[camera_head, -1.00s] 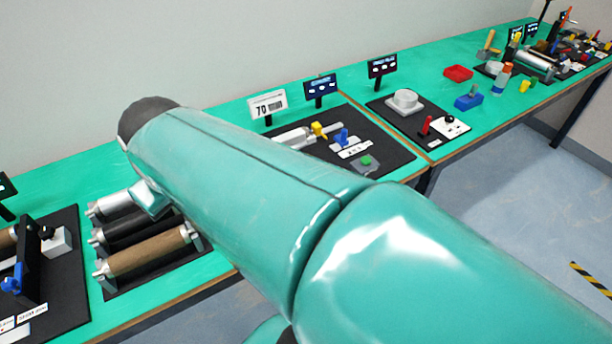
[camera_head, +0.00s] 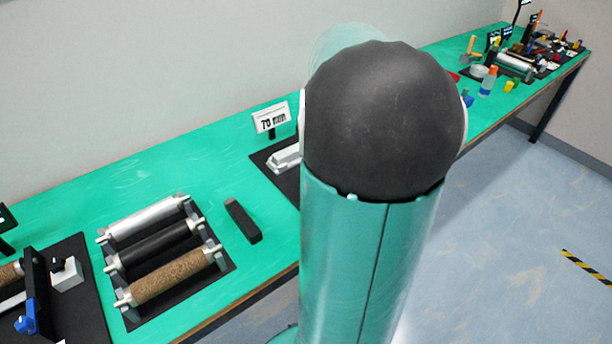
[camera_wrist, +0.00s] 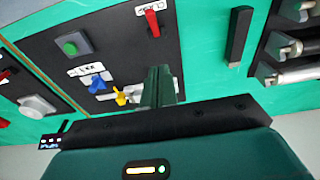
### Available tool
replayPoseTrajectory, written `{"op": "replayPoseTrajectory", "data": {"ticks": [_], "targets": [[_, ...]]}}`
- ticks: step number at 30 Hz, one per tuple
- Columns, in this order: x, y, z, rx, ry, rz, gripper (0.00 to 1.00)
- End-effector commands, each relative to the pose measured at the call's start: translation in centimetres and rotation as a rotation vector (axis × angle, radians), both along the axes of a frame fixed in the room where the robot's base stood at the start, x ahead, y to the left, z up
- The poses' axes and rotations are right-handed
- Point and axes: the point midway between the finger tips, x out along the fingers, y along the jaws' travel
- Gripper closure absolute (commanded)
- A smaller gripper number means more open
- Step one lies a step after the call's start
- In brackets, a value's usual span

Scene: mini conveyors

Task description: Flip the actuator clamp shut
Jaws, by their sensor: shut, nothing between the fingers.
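In the wrist view, a red lever (camera_wrist: 152,22) stands on a black board (camera_wrist: 110,35), beside a white label that appears to read CLAMP. A green button (camera_wrist: 72,45), a blue switch (camera_wrist: 97,84) and a yellow part (camera_wrist: 119,96) are on the same board. My gripper (camera_wrist: 160,72) is shut and empty, over the board and apart from the red lever, which lies beyond the fingertips in the picture. In the head view my arm hides the gripper, the lever and most of the board (camera_head: 263,156).
A black bar (camera_head: 243,220) lies on the green table (camera_head: 150,165) between the board and a rack of rollers (camera_head: 165,255). The bar also shows in the wrist view (camera_wrist: 238,35). A display sign (camera_head: 270,118) stands behind the board. Several objects stand farther right.

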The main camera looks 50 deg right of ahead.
Motion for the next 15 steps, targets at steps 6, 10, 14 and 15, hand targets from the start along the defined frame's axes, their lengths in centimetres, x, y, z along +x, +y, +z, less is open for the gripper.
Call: {"op": "replayPoseTrajectory", "data": {"ticks": [6, 10, 14, 15], "targets": [[-0.1, -0.7, -1.2, 0.009, 0.002, 0.004, 1.00], [0.1, -0.6, -3.1, 0.010, 0.003, 0.006, 1.00], [0.4, -0.6, -5.6, 0.011, 0.003, 0.008, 1.00], [0.5, -0.6, -6.4, 0.012, 0.003, 0.007, 1.00]]}}
